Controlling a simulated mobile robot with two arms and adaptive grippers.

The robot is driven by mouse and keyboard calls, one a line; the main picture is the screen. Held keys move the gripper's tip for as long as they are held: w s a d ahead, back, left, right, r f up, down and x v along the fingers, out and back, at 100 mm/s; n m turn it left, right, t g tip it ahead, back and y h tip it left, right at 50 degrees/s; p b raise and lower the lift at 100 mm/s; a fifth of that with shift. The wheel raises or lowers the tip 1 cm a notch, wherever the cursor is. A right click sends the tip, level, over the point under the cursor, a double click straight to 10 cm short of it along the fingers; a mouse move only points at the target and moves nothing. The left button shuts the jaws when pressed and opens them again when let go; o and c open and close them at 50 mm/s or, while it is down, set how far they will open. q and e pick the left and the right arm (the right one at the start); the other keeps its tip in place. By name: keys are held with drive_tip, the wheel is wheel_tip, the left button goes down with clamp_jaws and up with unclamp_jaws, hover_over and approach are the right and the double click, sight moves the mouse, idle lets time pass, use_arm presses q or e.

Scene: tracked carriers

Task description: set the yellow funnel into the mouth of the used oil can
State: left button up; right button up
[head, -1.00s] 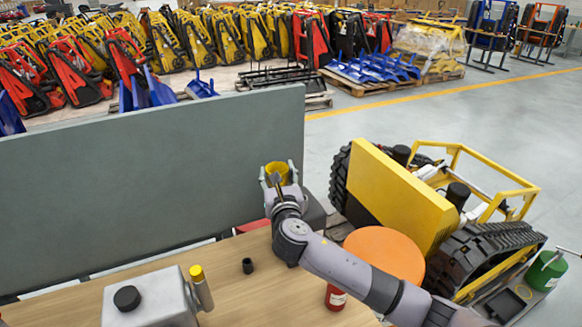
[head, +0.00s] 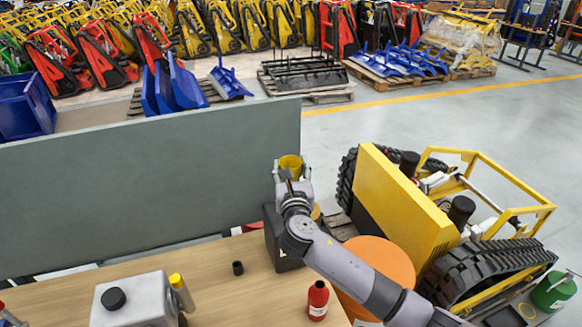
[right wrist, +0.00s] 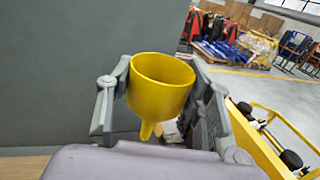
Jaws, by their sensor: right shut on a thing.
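The yellow funnel (head: 290,162) is held upright in my right gripper (head: 290,172), spout down. The right wrist view shows the funnel (right wrist: 161,84) between the two fingers (right wrist: 160,95), which are shut on it; its spout hangs free. A dark can (head: 277,248) stands on the bench's far right part, below the gripper and partly hidden by my right arm. Its mouth is hidden, and I see no label that marks it as the used oil can. The funnel is apart from it in the picture. My left gripper is not in view.
The wooden bench (head: 205,263) has a grey panel (head: 150,190) behind it. An orange round top (head: 380,265) and yellow tracked carrier (head: 400,205) are to the right.

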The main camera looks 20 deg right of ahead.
drive_tip(key=shift+d, duration=0.1)
drive_tip(key=shift+f+b, duration=0.65)
drive_tip(key=shift+f, duration=0.25)
use_arm(q)
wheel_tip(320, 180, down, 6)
drive_tip(key=b, duration=0.5)
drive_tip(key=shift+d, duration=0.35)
use_arm(e)
drive_tip(key=shift+f, duration=3.9)
drive_tip(key=o, duration=1.2)
drive_tip(key=shift+s, duration=0.1)
drive_tip(key=v, duration=1.2)
